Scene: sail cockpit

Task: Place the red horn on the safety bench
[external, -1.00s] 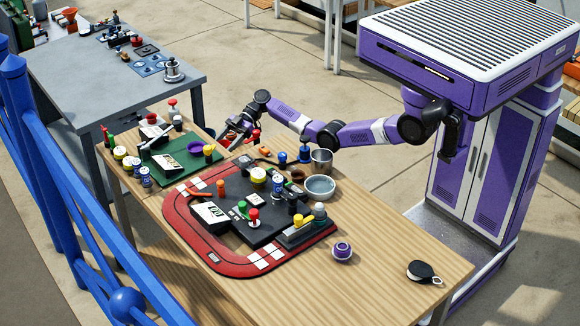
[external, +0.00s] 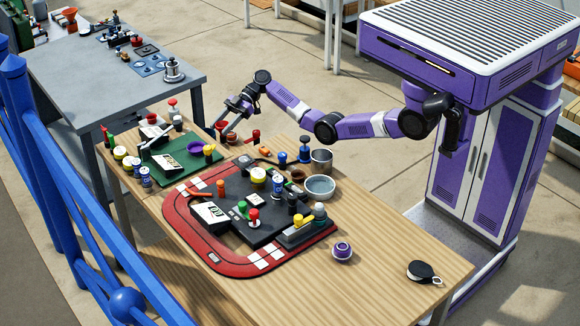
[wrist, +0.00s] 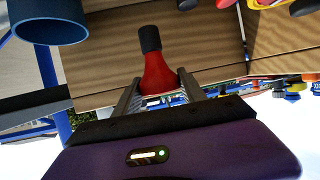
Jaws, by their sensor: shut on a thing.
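The red horn (wrist: 158,72) shows in the wrist view with a flared red body and a black end pointing away from me. My gripper (wrist: 160,92) is shut on its red part, one finger on each side. In the external view my gripper (external: 232,113) is raised above the far edge of the wooden table (external: 390,235). The horn is too small there to make out clearly. Which surface is the safety bench is not marked; a grey bench (external: 120,85) stands at the back left.
A green board (external: 175,165) with small items and a red-rimmed black board (external: 245,222) crowd the wooden table. Metal and red parts stand on the grey bench, whose front left is clear. A blue railing (external: 60,170) runs along the left.

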